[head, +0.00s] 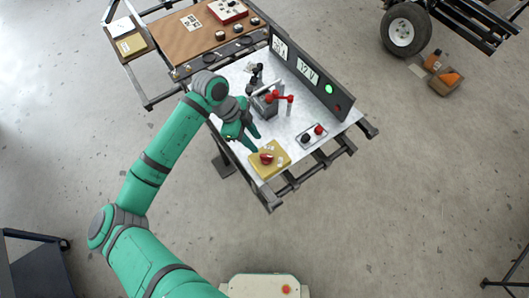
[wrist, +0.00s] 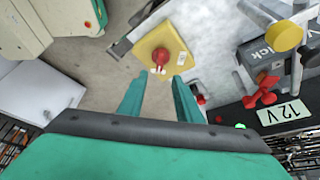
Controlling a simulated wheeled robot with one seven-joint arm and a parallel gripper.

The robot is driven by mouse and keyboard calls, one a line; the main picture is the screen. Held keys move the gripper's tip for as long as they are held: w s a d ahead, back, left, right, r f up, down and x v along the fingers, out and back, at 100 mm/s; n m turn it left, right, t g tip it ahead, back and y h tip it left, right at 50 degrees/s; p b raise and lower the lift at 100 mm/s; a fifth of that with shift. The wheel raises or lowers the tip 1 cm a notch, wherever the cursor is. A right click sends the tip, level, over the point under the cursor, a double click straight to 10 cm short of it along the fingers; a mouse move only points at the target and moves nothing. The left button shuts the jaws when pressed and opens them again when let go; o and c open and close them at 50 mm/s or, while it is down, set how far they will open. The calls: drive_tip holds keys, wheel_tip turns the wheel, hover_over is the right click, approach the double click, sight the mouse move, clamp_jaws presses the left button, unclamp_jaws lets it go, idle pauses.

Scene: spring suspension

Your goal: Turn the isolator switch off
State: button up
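The isolator switch is a red rotary knob (head: 266,158) on a yellow plate (head: 269,169) at the near edge of the bench top. In the wrist view the red knob (wrist: 162,57) sits on its yellow plate (wrist: 146,45), just beyond my fingertips. Small pale marks show beside the knob, too small to read. My gripper (head: 257,143) is open and empty, above and just behind the knob in the head view. In the wrist view my gripper (wrist: 156,84) has its two green fingers apart, with the knob roughly centred ahead of the gap. No contact with the knob shows.
A battery with red clamps (head: 272,98) stands behind my gripper. A small plate with red and black terminals (head: 312,134) lies right of the switch. An upright dark panel with a 12 V label (head: 307,71) and green light borders the bench. Bare metal (head: 290,121) lies between.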

sight(266, 156)
drive_tip(key=x, duration=0.9)
drive_tip(key=shift+w+a+f, duration=0.1)
drive_tip(key=shift+w, duration=0.05)
drive_tip(key=shift+f, duration=0.35)
clamp_jaws()
